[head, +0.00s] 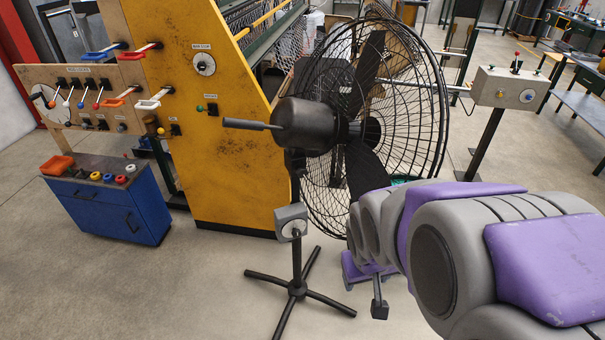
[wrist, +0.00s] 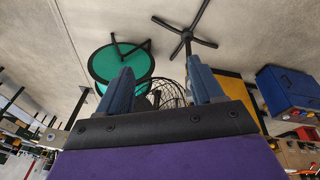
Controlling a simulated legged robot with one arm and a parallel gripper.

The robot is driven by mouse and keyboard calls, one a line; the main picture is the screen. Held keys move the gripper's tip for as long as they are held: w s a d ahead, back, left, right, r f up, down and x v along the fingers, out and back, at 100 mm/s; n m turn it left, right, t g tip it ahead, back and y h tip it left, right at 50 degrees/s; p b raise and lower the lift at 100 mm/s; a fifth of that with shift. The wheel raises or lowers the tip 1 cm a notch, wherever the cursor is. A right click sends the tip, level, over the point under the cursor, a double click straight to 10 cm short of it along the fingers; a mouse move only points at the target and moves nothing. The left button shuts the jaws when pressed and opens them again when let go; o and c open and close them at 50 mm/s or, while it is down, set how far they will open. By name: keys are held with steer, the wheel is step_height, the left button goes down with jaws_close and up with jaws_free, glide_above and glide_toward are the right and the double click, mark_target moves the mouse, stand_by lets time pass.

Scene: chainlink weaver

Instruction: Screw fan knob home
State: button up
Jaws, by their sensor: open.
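The black fan has a wire cage (head: 405,110) and a dark motor housing (head: 303,124) with a black rod-like part (head: 248,125) pointing left. A grey box (head: 291,220) with a small dial (head: 295,231) sits on its stand, above splayed black legs (head: 297,290). I cannot tell which part is the fan knob. My gripper (head: 364,296) is low, right of the stand and apart from it. In the wrist view, my gripper (wrist: 160,84) has two blue fingers spread wide, with nothing between their tips. The wrist view is upside down and shows part of the cage (wrist: 170,93) beyond the fingers.
A yellow machine panel (head: 205,110) stands behind the fan. A control board (head: 85,95) and a blue cabinet (head: 108,205) are at left. A grey control box (head: 511,88) stands on a post at right. A green round object (wrist: 122,62) stands near the fan. Floor at front left is clear.

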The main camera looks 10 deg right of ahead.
steer(key=w+d+f+n+t+b, duration=0.1)
steer(key=w+d+f+t, duration=0.15)
steer(key=w, duration=0.75)
steer(key=w+d+f+t+b, duration=0.15)
steer(key=w+f+t, duration=0.25)
steer(key=w, duration=0.5)
steer(key=n+t+y+b, duration=0.2)
steer(key=t+y, duration=0.5)
steer(key=t, duration=0.2)
glide_toward(304, 175)
steer(key=shift+g, duration=0.25)
steer(key=b+x, duration=0.3)
steer(key=x, duration=0.4)
steer(key=shift+w+r, duration=0.1)
steer(key=shift+w, duration=0.2)
steer(key=shift+w+a+r+m, duration=0.15)
steer(key=shift+w+m, duration=0.15)
steer(key=shift+w, duration=0.35)
steer(key=c, duration=1.1)
